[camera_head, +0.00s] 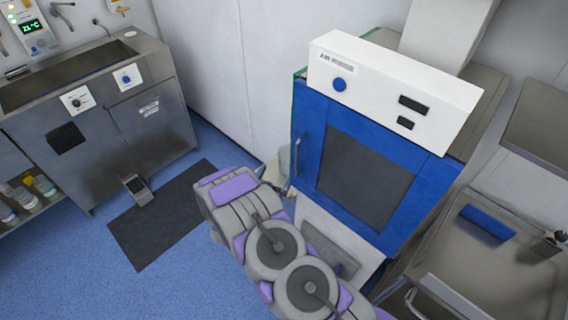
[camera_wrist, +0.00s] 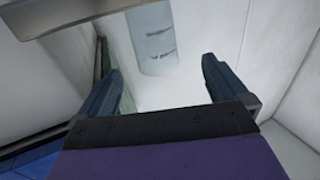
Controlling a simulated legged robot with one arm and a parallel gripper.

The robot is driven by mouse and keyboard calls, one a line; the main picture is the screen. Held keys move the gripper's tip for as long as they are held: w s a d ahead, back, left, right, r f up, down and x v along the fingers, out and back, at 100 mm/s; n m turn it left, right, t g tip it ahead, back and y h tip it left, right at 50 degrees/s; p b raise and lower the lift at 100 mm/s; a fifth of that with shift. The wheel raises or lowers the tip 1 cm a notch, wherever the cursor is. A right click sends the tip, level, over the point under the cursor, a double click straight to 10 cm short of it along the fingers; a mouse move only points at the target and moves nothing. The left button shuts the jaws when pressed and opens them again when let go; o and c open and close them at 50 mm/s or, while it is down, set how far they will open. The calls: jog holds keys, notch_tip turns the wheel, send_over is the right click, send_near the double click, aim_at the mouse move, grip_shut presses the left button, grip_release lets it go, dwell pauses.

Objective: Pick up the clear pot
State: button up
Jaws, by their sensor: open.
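The clear pot (camera_wrist: 153,42) shows in the wrist view as a pale, see-through cylinder with dark marks on its side. It stands near the top centre, against white surfaces, and its upper part is cut off by the frame edge. My gripper (camera_wrist: 157,75) is open and empty, with its two dark fingers apart. The pot is ahead of the fingertips, roughly in line with the gap, and not between them. In the head view, a pale shape left of the blue cabinet, partly behind my arm, may be the pot; I cannot tell.
A grey bar (camera_wrist: 65,15) crosses the wrist view's upper left. In the head view, a blue-fronted cabinet (camera_head: 365,175) stands beside my arm. A steel sink unit (camera_head: 130,125) is at left, with a dark mat (camera_head: 165,222) on open blue floor. A steel table (camera_head: 500,275) is at right.

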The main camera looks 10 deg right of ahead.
aim_at(283, 165)
jog(key=w+d, duration=0.2)
jog(key=d, duration=0.1)
jog(key=shift+w+d, duration=0.15)
jog(key=shift+d, duration=0.1)
jog(key=w, duration=0.1)
jog(key=w+b, duration=0.1)
jog(key=w+f+b, duration=0.1)
jog(key=shift+w+d+f, duration=0.1)
jog(key=shift+w+d, duration=0.2)
jog(key=shift+w, duration=0.3)
jog(key=shift+d, duration=0.65)
jog(key=shift+c, duration=1.3)
jog(key=shift+a, duration=0.45)
jog(key=c, duration=0.6)
jog(key=shift+d, duration=0.15)
jog(key=shift+c, duration=1.2)
jog(key=shift+d, duration=0.15)
